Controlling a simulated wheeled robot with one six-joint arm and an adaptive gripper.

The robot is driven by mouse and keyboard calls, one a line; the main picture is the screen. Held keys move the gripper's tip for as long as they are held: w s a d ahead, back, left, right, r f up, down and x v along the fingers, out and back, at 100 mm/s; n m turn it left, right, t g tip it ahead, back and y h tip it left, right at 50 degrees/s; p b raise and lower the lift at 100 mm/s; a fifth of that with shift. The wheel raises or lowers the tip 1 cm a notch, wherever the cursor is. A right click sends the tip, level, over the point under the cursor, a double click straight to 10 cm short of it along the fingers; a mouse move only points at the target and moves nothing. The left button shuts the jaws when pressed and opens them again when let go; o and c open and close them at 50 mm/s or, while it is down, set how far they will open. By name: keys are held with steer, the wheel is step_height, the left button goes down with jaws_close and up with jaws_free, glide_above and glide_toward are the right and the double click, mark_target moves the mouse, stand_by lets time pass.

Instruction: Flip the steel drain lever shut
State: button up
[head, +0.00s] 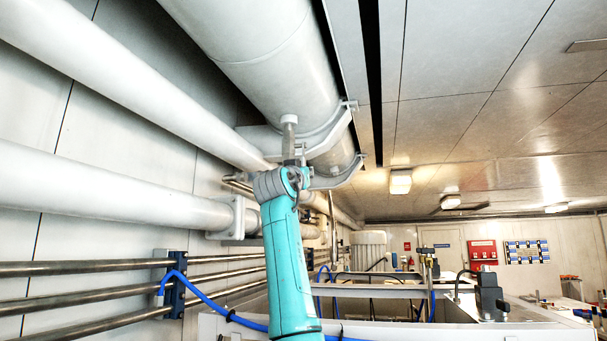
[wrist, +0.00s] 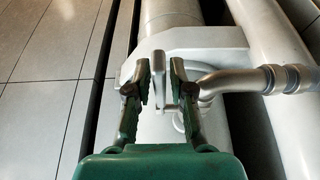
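A steel elbow pipe (wrist: 232,80) comes in from the right, ending close beside the right finger.
A large white overhead pipe (head: 255,50) with a bracket (head: 340,120) runs above my arm. Other white pipes (head: 90,185) and steel rails (head: 80,295) line the left wall. A blue hose (head: 215,305) hangs low. Open room lies to the right below the ceiling.

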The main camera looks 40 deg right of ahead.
jaws_close()
